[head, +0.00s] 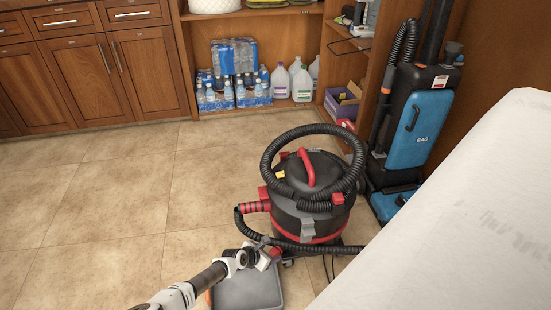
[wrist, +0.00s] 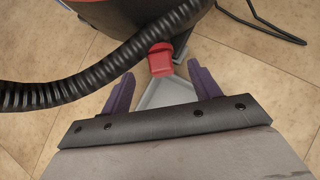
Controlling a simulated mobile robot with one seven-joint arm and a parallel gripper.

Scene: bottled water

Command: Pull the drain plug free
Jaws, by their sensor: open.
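The red drain plug (wrist: 160,58) sticks out low on the side of the black and red shop vacuum (head: 300,185). In the head view a bit of red (head: 275,252) shows at the vacuum's base beside my gripper (head: 264,246). In the wrist view my gripper (wrist: 160,70) is open, its two purple fingers pointing toward the plug. The plug appears between the fingertips, with a gap on each side. I cannot tell how far it reaches between them. Nothing is held.
A grey tray (head: 246,293) lies on the floor below my gripper. The vacuum's black hose (wrist: 95,68) curves close by the plug. A blue upright vacuum (head: 418,115) and a white surface (head: 455,230) stand right. Tiled floor (head: 110,205) is clear on the left.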

